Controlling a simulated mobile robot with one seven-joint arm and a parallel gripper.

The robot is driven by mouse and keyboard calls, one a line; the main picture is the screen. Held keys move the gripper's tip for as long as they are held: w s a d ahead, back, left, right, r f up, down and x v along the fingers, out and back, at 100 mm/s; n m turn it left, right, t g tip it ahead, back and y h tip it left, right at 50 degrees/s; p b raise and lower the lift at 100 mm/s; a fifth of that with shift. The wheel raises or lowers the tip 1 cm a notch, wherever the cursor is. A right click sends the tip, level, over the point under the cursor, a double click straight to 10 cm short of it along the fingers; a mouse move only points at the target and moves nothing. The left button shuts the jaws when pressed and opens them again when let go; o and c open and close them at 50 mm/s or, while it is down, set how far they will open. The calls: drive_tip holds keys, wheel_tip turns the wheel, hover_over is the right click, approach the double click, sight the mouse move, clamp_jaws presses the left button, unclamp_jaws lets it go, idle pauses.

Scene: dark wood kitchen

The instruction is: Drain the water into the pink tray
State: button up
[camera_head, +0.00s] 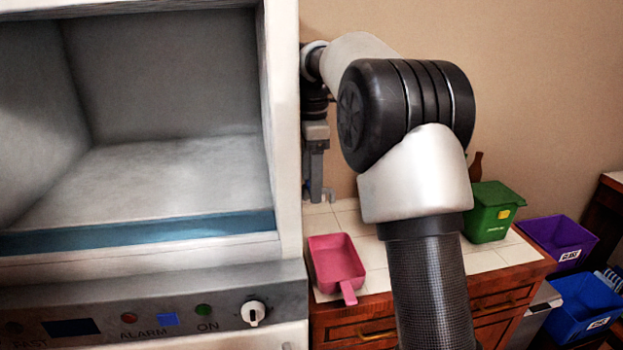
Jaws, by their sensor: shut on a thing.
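The pink tray (337,262) lies on the white-tiled counter, with its handle toward the front edge, and looks empty. My gripper (317,196) points down behind the tray, close to the right side of the white cabinet. It is shut on a small grey thing at its fingertips that is too small to identify. The gripper is apart from the tray, farther back and slightly left. No water is clearly visible.
The open cabinet (282,120) with a control panel (150,312) fills the left. A green bin (489,212) and a brown bottle stand at the counter's right. Purple (560,240) and blue (583,308) bins sit lower right. Some tiles (380,262) are bare beside the tray.

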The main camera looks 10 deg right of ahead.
drive_tip(key=shift+d+r+n+p, duration=0.3)
drive_tip(key=shift+n+p, duration=0.5)
drive_tip(key=shift+p, duration=0.35)
drive_tip(key=shift+d+f+n+p, duration=0.15)
drive_tip(key=shift+f+n+p, duration=0.15)
drive_tip(key=shift+n, duration=0.5)
drive_tip(key=o, duration=1.5)
drive_tip(key=shift+w+r, duration=0.1)
drive_tip(key=shift+r, duration=0.05)
wheel_tip(320, 180, up, 17)
drive_tip(key=p, duration=0.4)
drive_tip(key=shift+r, duration=0.1)
